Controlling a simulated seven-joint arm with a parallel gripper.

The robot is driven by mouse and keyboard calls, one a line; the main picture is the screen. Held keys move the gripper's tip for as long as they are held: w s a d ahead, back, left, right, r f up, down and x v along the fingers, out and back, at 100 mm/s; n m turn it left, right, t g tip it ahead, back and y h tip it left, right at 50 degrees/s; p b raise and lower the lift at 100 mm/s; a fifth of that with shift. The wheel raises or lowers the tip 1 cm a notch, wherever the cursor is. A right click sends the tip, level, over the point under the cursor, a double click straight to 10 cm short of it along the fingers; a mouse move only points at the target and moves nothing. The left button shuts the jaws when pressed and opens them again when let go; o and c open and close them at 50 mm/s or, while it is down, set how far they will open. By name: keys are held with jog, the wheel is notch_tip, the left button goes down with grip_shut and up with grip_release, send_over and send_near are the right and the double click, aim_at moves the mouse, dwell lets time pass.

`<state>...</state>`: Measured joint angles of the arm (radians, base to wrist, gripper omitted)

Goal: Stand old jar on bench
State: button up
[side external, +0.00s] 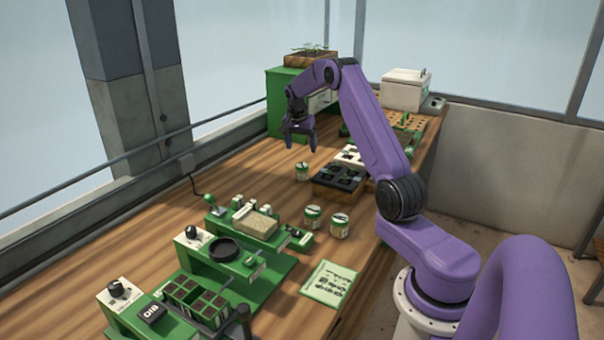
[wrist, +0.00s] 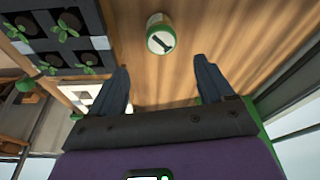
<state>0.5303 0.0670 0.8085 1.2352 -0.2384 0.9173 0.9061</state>
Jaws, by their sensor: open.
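A small jar (side external: 303,172) with a pale lid and green label stands upright on the wooden bench (side external: 150,225), below my gripper. It also shows in the wrist view (wrist: 160,36), just beyond the fingertips and between their lines. Two similar jars, a left one (side external: 312,218) and a right one (side external: 340,227), stand side by side nearer the camera. I cannot tell by looks which jar is the old one. My gripper (side external: 301,147) is open and empty, pointing down above the bench. Its two dark fingers are apart in the wrist view (wrist: 162,78).
A black seedling tray (side external: 338,180) lies right of the single jar. A green seeder machine (side external: 225,270) and a printed card (side external: 330,283) occupy the near bench. A green cabinet (side external: 285,95) and white box (side external: 405,90) stand at the back. Bare bench lies left of the single jar.

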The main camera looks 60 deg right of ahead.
aim_at(302, 165)
jog(key=x, duration=0.6)
jog(key=shift+f, duration=0.1)
jog(key=shift+a+x, duration=0.15)
jog(key=shift+x, duration=1.2)
jog(key=shift+a+x, duration=0.15)
jog(key=shift+x, duration=1.25)
jog(key=shift+w, duration=0.1)
jog(key=c, duration=1.1)
jog(key=shift+c, duration=0.4)
